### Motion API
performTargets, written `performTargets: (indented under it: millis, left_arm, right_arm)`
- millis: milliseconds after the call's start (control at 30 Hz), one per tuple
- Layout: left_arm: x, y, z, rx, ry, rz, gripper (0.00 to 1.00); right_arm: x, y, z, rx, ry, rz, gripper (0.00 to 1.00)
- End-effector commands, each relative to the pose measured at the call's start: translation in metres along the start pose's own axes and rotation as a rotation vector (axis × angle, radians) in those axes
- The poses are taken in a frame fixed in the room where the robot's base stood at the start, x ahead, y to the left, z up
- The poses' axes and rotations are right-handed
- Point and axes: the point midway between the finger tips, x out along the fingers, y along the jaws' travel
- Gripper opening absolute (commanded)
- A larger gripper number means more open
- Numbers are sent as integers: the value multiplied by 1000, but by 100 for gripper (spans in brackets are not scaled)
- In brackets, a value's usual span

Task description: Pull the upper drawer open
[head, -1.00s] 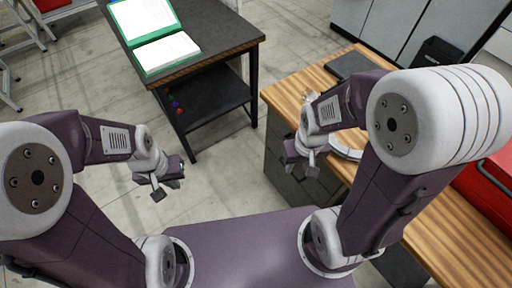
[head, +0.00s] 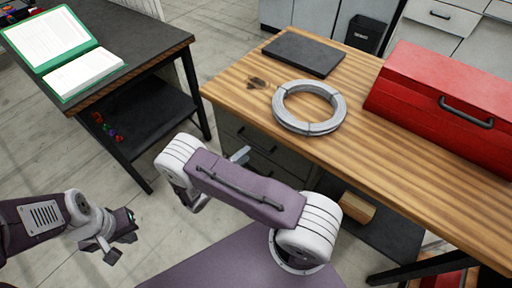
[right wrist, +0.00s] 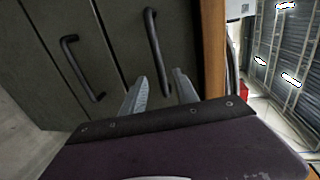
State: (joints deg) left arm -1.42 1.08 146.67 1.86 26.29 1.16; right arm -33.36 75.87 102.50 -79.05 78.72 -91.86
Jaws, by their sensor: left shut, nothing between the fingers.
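The upper drawer (right wrist: 125,25) is the dark grey-green front nearest the wooden tabletop in the right wrist view, and it looks closed. Its dark bar handle (right wrist: 153,45) runs toward my right gripper (right wrist: 161,76). The right gripper is open, its two fingers on either side of the handle's near end in the picture; I cannot tell whether they touch it. The lower drawer's handle (right wrist: 78,68) is further left. In the head view the drawer unit (head: 232,128) stands under the table, partly hidden by my right arm. My left gripper (head: 103,250) is shut and empty, away from the drawers.
The wooden table (head: 235,82) carries a wire coil (head: 340,103), a dark flat pad (head: 303,54) and a red toolbox (head: 420,95). A dark table (head: 150,38) with a green binder (head: 72,93) stands left. Floor lies between the tables.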

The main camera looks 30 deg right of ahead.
Motion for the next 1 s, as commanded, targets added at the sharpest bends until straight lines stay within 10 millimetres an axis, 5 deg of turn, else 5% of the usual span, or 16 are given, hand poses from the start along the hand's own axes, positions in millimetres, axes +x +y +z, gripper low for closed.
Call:
performTargets:
  millis: [300,667,833,1000]
  left_arm:
    - [-5,0,0,0,0,0,0]
    - [-5,0,0,0,0,0,0]
    - [-5,0,0,0,0,0,0]
    - [-5,0,0,0,0,0,0]
  right_arm:
    - [63,0,-2,3,7,2,36]
    - [75,0,-1,3,3,2,36]
    - [75,0,-1,3,4,2,0]
    - [75,0,-1,3,4,3,0]
